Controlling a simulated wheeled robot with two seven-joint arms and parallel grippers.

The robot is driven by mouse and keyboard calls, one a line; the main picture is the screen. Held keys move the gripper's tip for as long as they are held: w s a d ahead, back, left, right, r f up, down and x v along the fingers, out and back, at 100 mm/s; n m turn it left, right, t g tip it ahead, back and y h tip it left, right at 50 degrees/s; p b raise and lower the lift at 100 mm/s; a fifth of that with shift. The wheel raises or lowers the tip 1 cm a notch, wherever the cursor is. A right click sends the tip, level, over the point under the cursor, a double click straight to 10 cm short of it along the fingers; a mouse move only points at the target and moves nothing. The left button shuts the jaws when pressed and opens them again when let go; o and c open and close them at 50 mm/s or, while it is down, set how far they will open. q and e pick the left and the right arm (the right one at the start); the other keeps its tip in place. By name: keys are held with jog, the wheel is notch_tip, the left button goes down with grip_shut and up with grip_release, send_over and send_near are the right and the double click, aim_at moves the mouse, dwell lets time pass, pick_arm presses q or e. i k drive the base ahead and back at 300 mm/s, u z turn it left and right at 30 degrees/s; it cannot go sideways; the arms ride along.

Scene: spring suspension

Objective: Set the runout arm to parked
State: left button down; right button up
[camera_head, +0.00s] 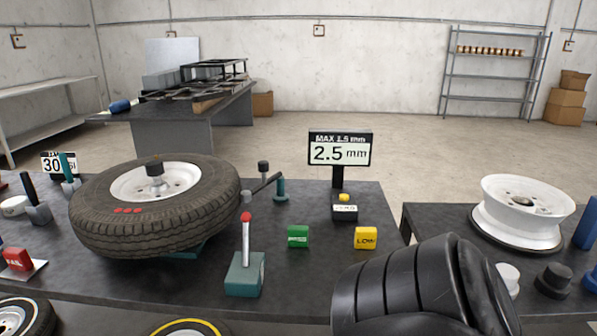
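The runout arm appears to be the dark bar (264,184) on a teal post (281,190) just right of the mounted tyre (150,212). It slants down left from the post, with its small round tip (246,196) at the tyre's right side. I cannot tell whether the tip touches the tyre. A dark knob (263,167) stands up beside the bar. Neither of my grippers shows.
A red-tipped lever (246,240) on a teal base stands in front. Green (298,237) and yellow "LOW" (365,238) blocks and a yellow-topped box (344,210) stand right. A large black ribbed shape, perhaps my arm, covers the front right. A white rim (521,207) is on the right table.

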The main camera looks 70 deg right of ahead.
aim_at(263, 165)
jog(key=k, duration=0.45)
jog(key=z, duration=1.05)
